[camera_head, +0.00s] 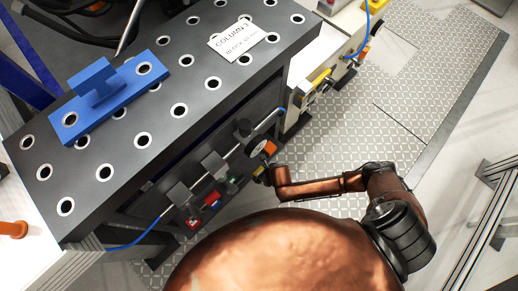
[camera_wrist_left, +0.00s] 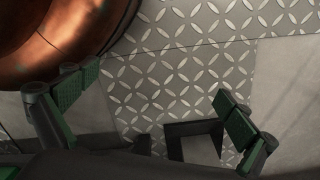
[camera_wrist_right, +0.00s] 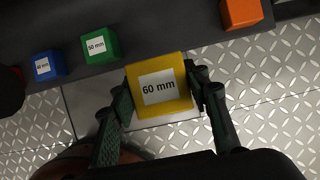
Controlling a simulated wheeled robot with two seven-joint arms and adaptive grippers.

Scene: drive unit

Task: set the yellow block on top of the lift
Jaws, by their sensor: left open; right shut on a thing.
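The yellow block (camera_wrist_right: 167,109), labelled "60 mm", is between the fingers of my right gripper (camera_wrist_right: 158,92) in the right wrist view. The gripper is shut on it, beside the edge of a dark shelf (camera_wrist_right: 150,50). In the head view the block and this gripper are too small and covered to make out clearly. My left gripper (camera_wrist_left: 156,88) is open and empty above the patterned floor plate in the left wrist view; it does not show in the head view. I cannot tell which thing is the lift.
A green block (camera_wrist_right: 99,46), a blue block (camera_wrist_right: 49,65) and an orange block (camera_wrist_right: 240,12) sit on the shelf. The dark perforated table (camera_head: 200,60) bears a blue fixture (camera_head: 125,105) and a white "COLUMN 3" card (camera_head: 237,40). The patterned floor (camera_head: 340,120) is mostly clear.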

